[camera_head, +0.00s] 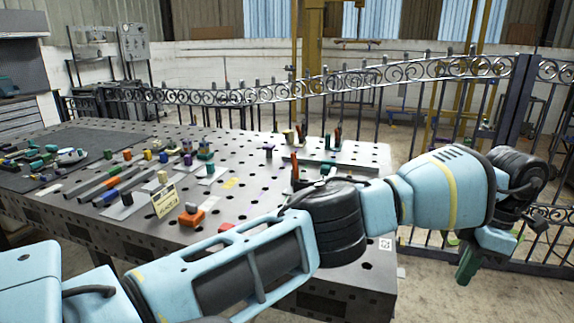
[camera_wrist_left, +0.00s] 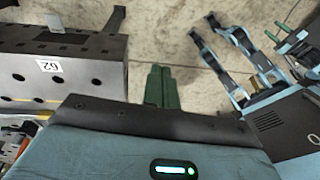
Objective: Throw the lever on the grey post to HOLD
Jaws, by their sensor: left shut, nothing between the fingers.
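My left gripper (camera_head: 467,268) hangs past the right side of the table, its green fingers pointing down. The fingers also show in the left wrist view (camera_wrist_left: 162,88), side by side, shut and empty over the bare floor. I cannot make out the lever or its HOLD mark in either view. A dark blue-grey gate post (camera_head: 516,100) stands behind my left wrist; I cannot tell whether it is the task's grey post. Green finger-like tips at the upper right of the left wrist view may be my right gripper (camera_wrist_left: 297,27), partly cut off.
The perforated metal table (camera_head: 330,235) carries several coloured blocks and a small yellow sign (camera_head: 165,200). Its edge and side (camera_wrist_left: 60,70) lie left of my left fingers. A scrolled metal fence (camera_head: 390,75) runs behind the table. Open floor (camera_head: 545,300) shows at the right.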

